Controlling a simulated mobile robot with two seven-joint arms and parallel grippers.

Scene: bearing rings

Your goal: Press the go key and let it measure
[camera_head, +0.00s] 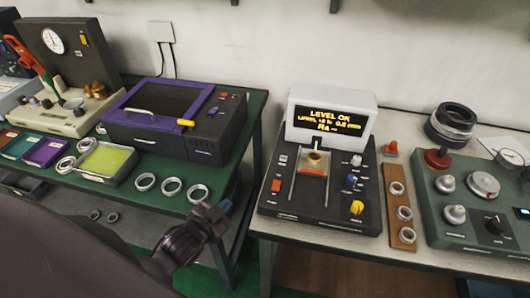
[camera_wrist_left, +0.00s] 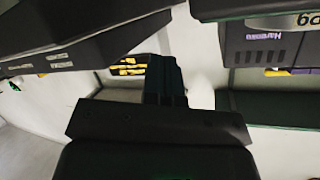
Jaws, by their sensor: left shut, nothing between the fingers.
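The measuring device (camera_head: 320,200) is a dark sloped panel with a white-framed screen (camera_head: 329,121) reading "LEVEL OK" and "Ra --". An orange cradle (camera_head: 314,164) sits in its middle with a small ring-like part on top. A red switch (camera_head: 276,186) and a pale key (camera_head: 283,160) are on its left; a white knob (camera_head: 356,160), a blue knob (camera_head: 351,179) and a yellow knob (camera_head: 357,207) are on its right. I cannot read which is the go key. My left gripper (camera_head: 212,214) is shut and empty, left of the device. The left wrist view shows its fingers (camera_wrist_left: 166,78). My right gripper is not in view.
A purple-and-black machine (camera_head: 165,115), a yellow-lined tray (camera_head: 107,162) and several rings (camera_head: 171,187) are on the green table. A wooden strip (camera_head: 398,205) with rings and a green panel (camera_head: 470,200) stand right of the device. A gap separates the tables.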

